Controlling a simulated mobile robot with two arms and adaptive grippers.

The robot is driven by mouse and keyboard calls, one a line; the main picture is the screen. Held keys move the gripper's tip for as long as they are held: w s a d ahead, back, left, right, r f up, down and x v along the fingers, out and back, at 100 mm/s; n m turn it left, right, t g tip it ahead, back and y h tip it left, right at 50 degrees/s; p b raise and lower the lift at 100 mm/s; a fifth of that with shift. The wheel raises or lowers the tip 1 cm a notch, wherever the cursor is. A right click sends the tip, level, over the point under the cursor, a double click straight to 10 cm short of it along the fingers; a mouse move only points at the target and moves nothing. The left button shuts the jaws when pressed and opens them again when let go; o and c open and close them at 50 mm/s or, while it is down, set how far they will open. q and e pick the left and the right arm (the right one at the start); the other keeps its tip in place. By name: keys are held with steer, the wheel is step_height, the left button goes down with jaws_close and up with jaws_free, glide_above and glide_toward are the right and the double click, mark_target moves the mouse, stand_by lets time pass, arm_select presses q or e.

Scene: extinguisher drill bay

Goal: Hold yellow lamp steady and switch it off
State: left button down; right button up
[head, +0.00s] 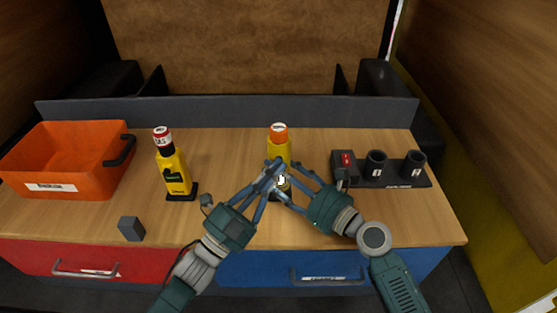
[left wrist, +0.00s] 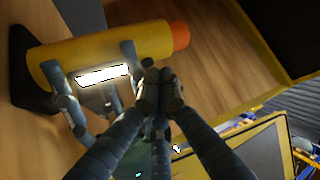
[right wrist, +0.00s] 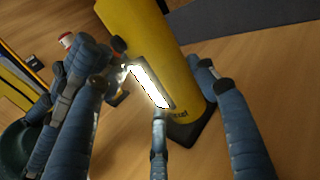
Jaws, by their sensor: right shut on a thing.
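The yellow lamp (head: 279,150) has an orange top and stands upright near the middle of the bench; it also shows in the left wrist view (left wrist: 95,48) and the right wrist view (right wrist: 150,30). Its light strip (right wrist: 150,86) glows white. My right gripper (head: 286,181) is shut on the lamp, its fingers around the body (right wrist: 160,58). My left gripper (head: 273,169) has its fingertips together in front of the lamp, beside the strip (left wrist: 158,85). I cannot tell whether they touch the lamp. Both grippers hide its lower part in the head view.
A yellow bottle-shaped object (head: 174,172) with a red and white cap stands left on a black base. An orange crate (head: 60,185) is far left and a grey block (head: 131,229) near the front edge. A black holder (head: 392,174) with two cups stands right. Drawers (head: 245,268) lie below.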

arm_select(q)
steer(key=shift+w+f, duration=0.35)
steer(key=shift+w, duration=0.15)
arm_select(e)
steer(key=shift+s+a, duration=0.15)
steer(key=shift+s, duration=0.05)
arm_select(q)
steer(key=shift+s, duration=0.1)
arm_select(e)
steer(key=shift+w, duration=0.1)
arm_select(q)
steer(key=shift+s+d+f, duration=0.1)
steer(key=shift+s+f, duration=0.1)
steer(key=shift+s, duration=0.3)
steer(key=shift+s+f, duration=0.15)
steer(key=shift+s, duration=0.3)
arm_select(e)
steer(key=shift+w, duration=0.1)
arm_select(q)
steer(key=s, duration=0.4)
steer(key=shift+s+r, duration=0.35)
steer(key=shift+s, duration=0.05)
